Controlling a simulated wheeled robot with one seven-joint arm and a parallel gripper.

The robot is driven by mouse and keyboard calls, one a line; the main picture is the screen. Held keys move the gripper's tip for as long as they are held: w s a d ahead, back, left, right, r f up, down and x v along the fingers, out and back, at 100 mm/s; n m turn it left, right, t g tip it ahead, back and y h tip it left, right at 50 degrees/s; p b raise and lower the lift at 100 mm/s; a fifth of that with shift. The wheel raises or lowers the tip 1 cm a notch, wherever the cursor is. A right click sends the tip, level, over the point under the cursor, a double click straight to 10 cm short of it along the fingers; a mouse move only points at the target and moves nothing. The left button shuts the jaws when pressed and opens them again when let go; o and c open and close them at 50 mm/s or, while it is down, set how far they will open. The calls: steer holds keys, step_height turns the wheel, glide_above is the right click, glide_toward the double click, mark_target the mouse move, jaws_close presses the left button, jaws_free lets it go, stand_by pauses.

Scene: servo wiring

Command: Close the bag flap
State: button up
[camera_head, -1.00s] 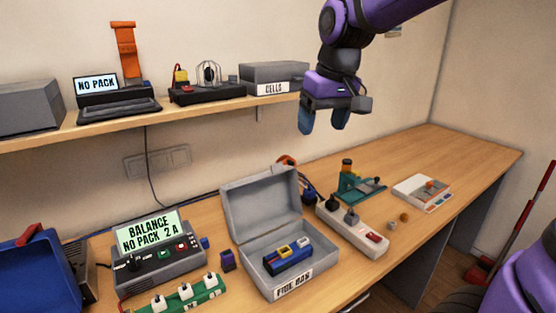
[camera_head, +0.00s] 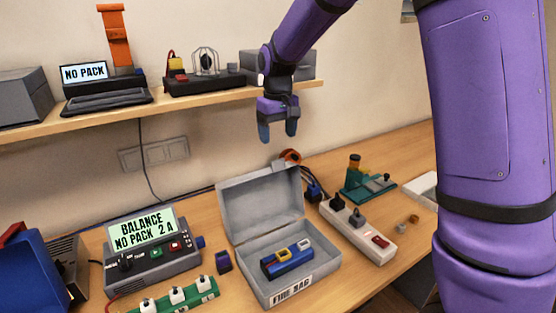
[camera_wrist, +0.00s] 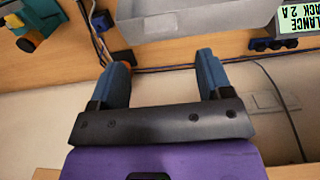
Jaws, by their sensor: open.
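The fire bag (camera_head: 277,290) is a grey box on the bench, labelled FIRE BAG. Its flap (camera_head: 262,203) stands open, raised at the back. A blue battery pack (camera_head: 287,260) with yellow and white parts lies inside it. My gripper (camera_head: 278,133) is open and empty, in the air above and behind the raised flap, with its blue fingers pointing down. In the wrist view the two fingers (camera_wrist: 163,72) are spread apart, with a grey part of the bag (camera_wrist: 190,18) beyond them at the top.
A charger (camera_head: 152,262) reading BALANCE NO PACK 2 A stands left of the bag. A white power strip (camera_head: 362,238) is close on the right. The wall shelf (camera_head: 190,103) holds a laptop, a small stand and a grey case behind my gripper.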

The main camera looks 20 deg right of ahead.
mark_target(278, 160)
step_height(278, 160, down, 9)
steer(key=shift+r, duration=0.2)
stand_by(0.3)
steer(key=c, duration=1.3)
steer(key=shift+s, duration=0.1)
